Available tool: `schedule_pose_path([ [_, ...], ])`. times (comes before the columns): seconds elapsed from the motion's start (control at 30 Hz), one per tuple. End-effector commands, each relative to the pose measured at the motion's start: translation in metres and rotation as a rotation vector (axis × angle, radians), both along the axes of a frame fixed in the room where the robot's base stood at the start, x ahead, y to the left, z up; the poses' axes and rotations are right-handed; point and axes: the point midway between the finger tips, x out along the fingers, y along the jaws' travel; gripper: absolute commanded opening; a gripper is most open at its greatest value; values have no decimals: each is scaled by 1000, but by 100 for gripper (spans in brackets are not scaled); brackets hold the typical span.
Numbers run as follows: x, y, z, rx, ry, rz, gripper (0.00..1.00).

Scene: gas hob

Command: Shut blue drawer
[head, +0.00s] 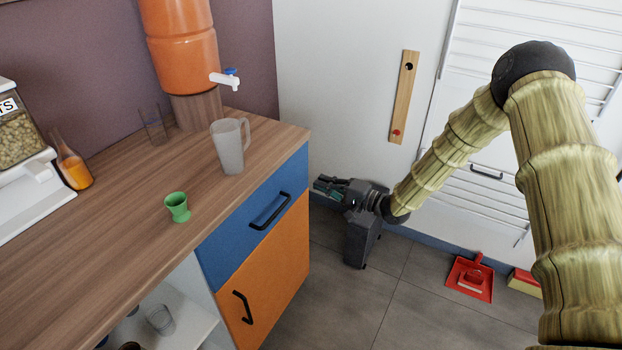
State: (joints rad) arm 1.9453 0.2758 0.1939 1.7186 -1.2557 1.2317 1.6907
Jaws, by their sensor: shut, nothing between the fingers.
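The blue drawer (236,236) is at the top of the cabinet, under the wooden worktop, with a black bar handle (270,211) on its front. Its front looks about level with the orange door below; I cannot tell whether a small gap remains. My gripper (319,187) is to the right of the drawer front, near its far right end, fingers pointing left. It is shut and empty. It looks apart from the handle; whether the fingertips touch the cabinet is unclear.
On the worktop (110,235) stand a green cup (177,207), a frosted jug (230,147), an orange dispenser (182,45) and a bottle (73,165). An orange door (265,275) is below the drawer. A red dustpan (471,278) lies on the floor, which is otherwise mostly clear.

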Motion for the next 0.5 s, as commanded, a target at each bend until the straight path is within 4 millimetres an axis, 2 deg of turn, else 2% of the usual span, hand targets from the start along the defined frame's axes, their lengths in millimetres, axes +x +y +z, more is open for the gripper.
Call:
schedule_pose_path([
  [0.3,-30,-45,-2,1,2,3,0],
  [0.5,-41,-63,-1,1,1,3,0],
])
